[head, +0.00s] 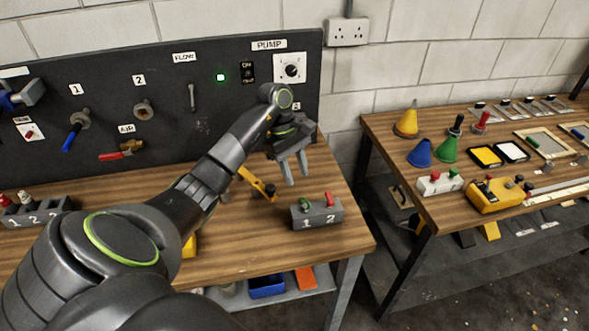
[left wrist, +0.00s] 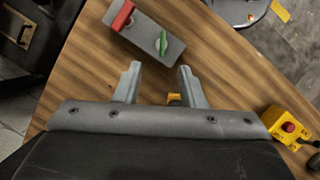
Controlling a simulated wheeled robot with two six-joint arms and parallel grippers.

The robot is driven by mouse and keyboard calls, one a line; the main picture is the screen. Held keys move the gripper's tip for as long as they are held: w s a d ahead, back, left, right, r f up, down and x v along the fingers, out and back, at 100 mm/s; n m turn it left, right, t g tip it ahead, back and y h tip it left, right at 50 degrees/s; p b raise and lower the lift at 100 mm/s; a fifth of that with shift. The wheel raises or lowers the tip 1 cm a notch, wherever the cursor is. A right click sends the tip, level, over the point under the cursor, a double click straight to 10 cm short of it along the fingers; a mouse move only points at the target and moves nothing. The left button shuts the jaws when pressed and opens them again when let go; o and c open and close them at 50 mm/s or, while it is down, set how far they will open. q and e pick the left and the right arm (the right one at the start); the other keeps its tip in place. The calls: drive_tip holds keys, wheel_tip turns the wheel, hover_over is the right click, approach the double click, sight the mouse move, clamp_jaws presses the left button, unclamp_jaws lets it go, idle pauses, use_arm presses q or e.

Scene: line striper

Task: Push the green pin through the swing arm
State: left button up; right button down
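The green pin (head: 305,204) stands in the slot marked 1 of a grey block (head: 318,217) at the right front of the bench. It also shows in the left wrist view (left wrist: 163,43). My left gripper (head: 298,178) is open and empty, pointing down above and behind the block. In the left wrist view its fingertips (left wrist: 160,70) are apart, with the green pin ahead of them. A yellow bar (head: 257,184), which looks like the swing arm, is left of the gripper, partly hidden by my arm. Only a bit of yellow (left wrist: 174,98) shows between the fingers. My right gripper is not seen.
A red pin (head: 329,198) stands in slot 2. A dark panel (head: 215,105) with knobs, valves and a green light rises behind the bench. A yellow box with a red button (left wrist: 289,127) is near the bench edge. A second table (head: 460,230) stands right, across a gap.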

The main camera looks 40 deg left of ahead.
use_arm(q)
drive_tip(key=b+x, duration=0.7)
drive_tip(key=x, duration=0.3)
drive_tip(key=shift+s+a+b, duration=0.1)
drive_tip(key=shift+b, duration=0.25)
idle(0.5)
clamp_jaws()
